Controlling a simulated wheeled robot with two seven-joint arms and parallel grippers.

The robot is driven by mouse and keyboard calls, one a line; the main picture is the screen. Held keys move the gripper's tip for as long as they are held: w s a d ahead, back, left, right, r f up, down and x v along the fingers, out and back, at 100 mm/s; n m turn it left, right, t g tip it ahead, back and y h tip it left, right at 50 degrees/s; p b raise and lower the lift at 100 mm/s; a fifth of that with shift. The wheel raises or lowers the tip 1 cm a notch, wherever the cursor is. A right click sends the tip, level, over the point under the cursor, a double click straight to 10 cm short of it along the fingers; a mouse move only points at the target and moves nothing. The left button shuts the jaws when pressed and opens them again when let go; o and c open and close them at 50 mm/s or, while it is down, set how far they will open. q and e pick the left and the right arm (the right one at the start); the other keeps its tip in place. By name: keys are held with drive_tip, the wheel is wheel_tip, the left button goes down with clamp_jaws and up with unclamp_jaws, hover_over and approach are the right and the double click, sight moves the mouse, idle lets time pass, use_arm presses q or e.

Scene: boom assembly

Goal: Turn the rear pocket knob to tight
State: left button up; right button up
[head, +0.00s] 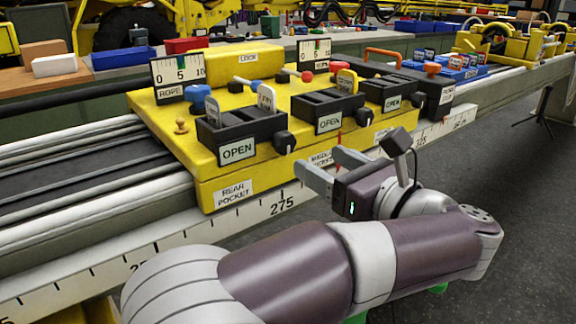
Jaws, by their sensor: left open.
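The yellow block (215,175) carries a REAR POCKET label (233,193) on its front left. Above that label stands a black pocket box (240,140) marked OPEN. A round black knob (284,142) sits at the right end of this box; its pointer setting is too small to tell. My left gripper (318,162) is open and empty, in front of the block and to the right of and below the knob. Its fingers point toward the block and do not appear to touch the knob. My right gripper is not in view.
Two more OPEN boxes stand to the right, a middle one (328,110) with a similar knob (358,115) and a farther one (388,92). A ROPE gauge (178,78), a blue knob (198,97) and levers stand behind. A numbered scale (283,205) runs along the front.

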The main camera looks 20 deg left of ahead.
sight(288, 143)
use_arm(q)
drive_tip(key=b+x, duration=0.1)
drive_tip(key=x, duration=0.8)
drive_tip(key=shift+w+a, duration=0.1)
drive_tip(key=c, duration=1)
